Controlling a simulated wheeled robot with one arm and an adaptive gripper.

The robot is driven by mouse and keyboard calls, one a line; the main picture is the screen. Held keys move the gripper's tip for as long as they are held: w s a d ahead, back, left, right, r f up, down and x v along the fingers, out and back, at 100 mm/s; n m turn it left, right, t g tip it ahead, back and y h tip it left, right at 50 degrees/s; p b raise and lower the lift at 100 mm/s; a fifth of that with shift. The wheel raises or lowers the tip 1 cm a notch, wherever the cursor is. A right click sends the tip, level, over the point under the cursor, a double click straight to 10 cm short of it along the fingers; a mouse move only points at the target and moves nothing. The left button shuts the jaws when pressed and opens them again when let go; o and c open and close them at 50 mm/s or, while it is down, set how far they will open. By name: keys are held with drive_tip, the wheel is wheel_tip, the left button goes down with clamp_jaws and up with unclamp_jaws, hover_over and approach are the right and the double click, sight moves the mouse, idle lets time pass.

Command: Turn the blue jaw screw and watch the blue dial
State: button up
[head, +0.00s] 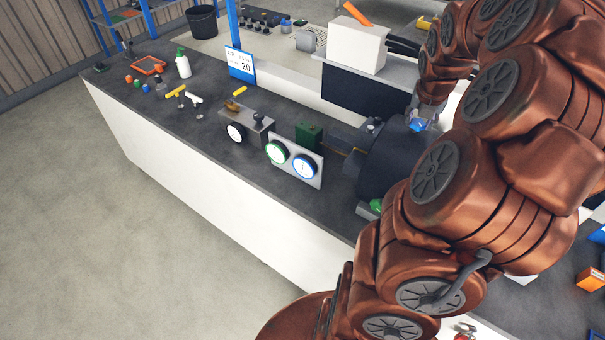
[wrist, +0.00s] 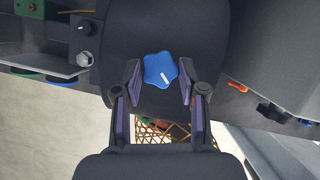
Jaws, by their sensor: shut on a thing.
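The blue jaw screw (wrist: 160,69) is a star-shaped knob with a white mark, on top of the dark round housing (wrist: 130,30). In the head view the blue screw (head: 417,125) shows beside my arm. My gripper (wrist: 160,78) has one finger on each side of the knob and is shut on it. The blue dial (head: 304,166) has a blue rim and white face on an upright plate left of the housing. Its needle is too small to read. In the wrist view only the blue dial's edge (wrist: 62,80) shows.
A green-rimmed dial (head: 277,152) stands left of the blue one, and a white-faced gauge (head: 236,131) farther left. A green knob (head: 376,205) sits low on the housing. A sign (head: 240,63) reads 20. A spray bottle (head: 183,64) and small tools lie on the left of the bench.

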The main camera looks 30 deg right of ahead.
drive_tip(key=o, duration=0.7)
drive_tip(key=shift+r, duration=3)
drive_tip(key=o, duration=0.3)
